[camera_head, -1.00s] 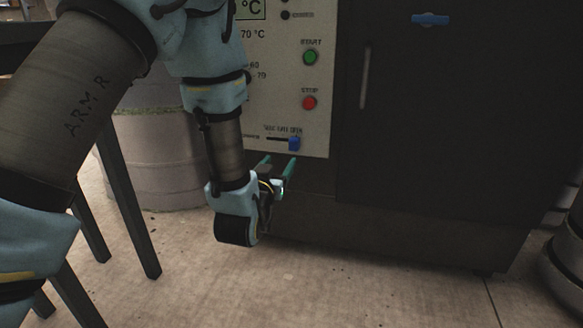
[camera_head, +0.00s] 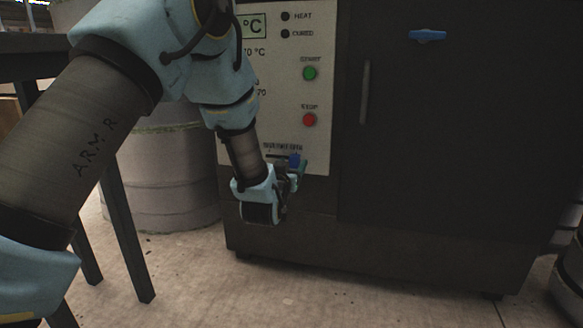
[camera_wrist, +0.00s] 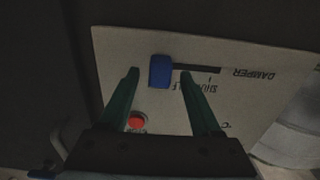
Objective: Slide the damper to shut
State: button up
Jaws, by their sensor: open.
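The damper's blue slider knob (camera_head: 294,159) is at the right end of its slot, low on the pale control panel. In the wrist view, which shows the panel upside down, the blue knob (camera_wrist: 160,71) is at the slot's left end, and the bare dark slot (camera_wrist: 200,69) runs right towards the word DAMPER. My gripper (camera_head: 296,168) is at the panel's lower edge by the knob. In the wrist view my gripper's (camera_wrist: 159,78) green fingers are open, one on each side of the knob, with visible gaps. I cannot tell how deep the fingertips reach.
The green START button (camera_head: 310,73) and red STOP button (camera_head: 309,120) are above the slider. A dark cabinet door (camera_head: 440,130) with a vertical handle stands right of the panel. A drum (camera_head: 165,180) and dark table legs (camera_head: 125,220) are at the left.

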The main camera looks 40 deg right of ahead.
grip_shut()
dwell(0.5)
dwell(0.9)
